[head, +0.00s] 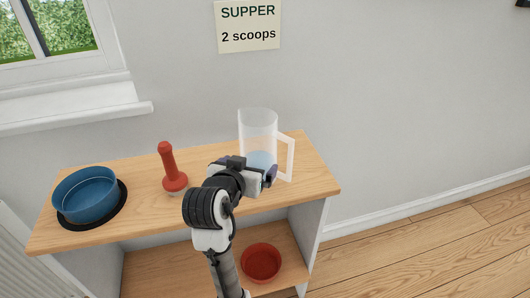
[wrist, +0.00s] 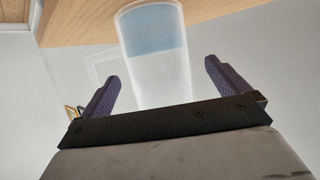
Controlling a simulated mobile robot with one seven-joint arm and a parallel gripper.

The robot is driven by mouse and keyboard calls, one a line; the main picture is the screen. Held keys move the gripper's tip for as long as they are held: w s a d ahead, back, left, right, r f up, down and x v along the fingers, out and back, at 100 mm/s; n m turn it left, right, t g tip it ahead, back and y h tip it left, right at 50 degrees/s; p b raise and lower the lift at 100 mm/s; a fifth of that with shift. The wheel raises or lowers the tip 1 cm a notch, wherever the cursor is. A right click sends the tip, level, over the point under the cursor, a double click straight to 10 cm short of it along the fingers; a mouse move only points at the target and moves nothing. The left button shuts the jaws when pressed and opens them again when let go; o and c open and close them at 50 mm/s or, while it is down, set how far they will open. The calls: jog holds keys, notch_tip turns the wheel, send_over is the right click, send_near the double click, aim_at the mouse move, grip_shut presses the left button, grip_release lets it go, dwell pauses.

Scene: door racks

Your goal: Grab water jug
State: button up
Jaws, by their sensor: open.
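The water jug (head: 258,128) is a clear upright jug with a white handle on its right side and bluish water low inside. It stands on the wooden shelf top near the right end. In the wrist view the jug (wrist: 156,55) appears upside down, between and beyond the fingers. My gripper (wrist: 160,85) is open, with a purple finger on each side of the jug's outline. In the head view my gripper (head: 262,176) is at the jug's front and hides part of its lower body. I cannot tell whether a finger touches it.
A red plunger-shaped tool (head: 170,170) stands left of the jug. A blue bowl (head: 86,195) sits on a black round mat (head: 118,207) at the left end. A red bowl (head: 261,262) is on the lower shelf. A sign (head: 248,25) and a window are on the wall behind.

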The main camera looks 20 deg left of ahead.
aim_at(258, 157)
jog(key=shift+d+p+x, duration=0.15)
jog(key=shift+p+x, duration=0.15)
jog(key=shift+x, duration=1.2)
jog(key=shift+d+p+x, duration=0.15)
jog(key=shift+p+x, duration=0.15)
jog(key=shift+x, duration=1.25)
jog(key=shift+r, duration=0.15)
jog(key=shift+c, duration=0.4)
jog(key=c, duration=1)
jog(key=shift+c, duration=0.6)
jog(key=shift+r, duration=0.25)
